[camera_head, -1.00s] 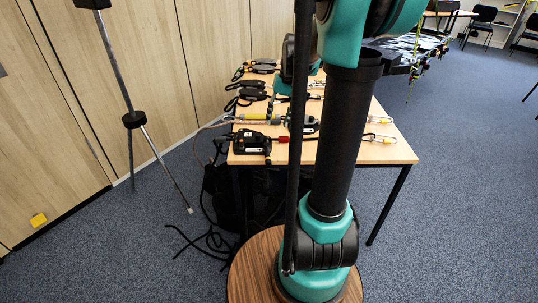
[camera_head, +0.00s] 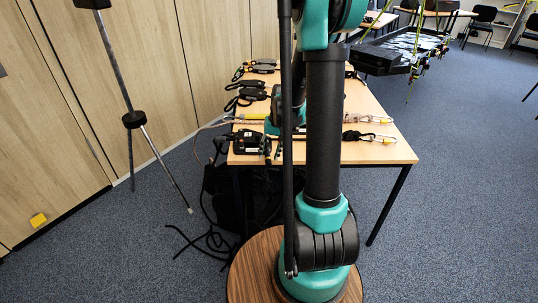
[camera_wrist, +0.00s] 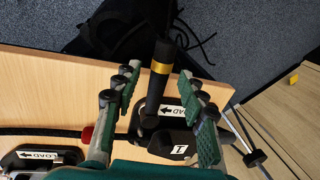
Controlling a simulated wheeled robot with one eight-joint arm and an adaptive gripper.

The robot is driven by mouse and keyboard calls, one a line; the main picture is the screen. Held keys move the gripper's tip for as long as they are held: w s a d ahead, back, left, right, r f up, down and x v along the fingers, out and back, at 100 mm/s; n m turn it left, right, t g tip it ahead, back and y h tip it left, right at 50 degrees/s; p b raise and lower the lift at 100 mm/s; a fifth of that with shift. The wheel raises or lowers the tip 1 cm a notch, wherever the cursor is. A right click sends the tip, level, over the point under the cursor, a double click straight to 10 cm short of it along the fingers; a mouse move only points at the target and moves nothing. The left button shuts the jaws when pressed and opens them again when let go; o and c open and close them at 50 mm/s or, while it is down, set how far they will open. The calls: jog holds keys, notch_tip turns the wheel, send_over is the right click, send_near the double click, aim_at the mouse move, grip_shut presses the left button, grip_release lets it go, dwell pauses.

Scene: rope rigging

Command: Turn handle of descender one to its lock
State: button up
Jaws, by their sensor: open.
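Descender one (camera_wrist: 172,144), a black device with a white "1" label and a "LOAD" arrow label, lies on the wooden table (camera_wrist: 45,90). Its black handle (camera_wrist: 155,90) with a yellow band points toward the table's edge, up in the wrist view. My gripper (camera_wrist: 158,75) is open, with one green finger on each side of the handle and visible gaps to it. In the head view the descender (camera_head: 246,142) sits at the table's near left corner, and my arm hides part of that area.
A second device with a "LOAD" label (camera_wrist: 40,157) lies beside it. A red piece (camera_wrist: 87,134) sits on the dark rope. Carabiners (camera_head: 378,137) lie at the table's right. A tripod (camera_head: 133,120) stands left; a black stretcher (camera_head: 400,50) is at back right.

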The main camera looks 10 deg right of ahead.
jog(key=shift+f, duration=0.35)
jog(key=shift+c, duration=0.3)
grip_shut()
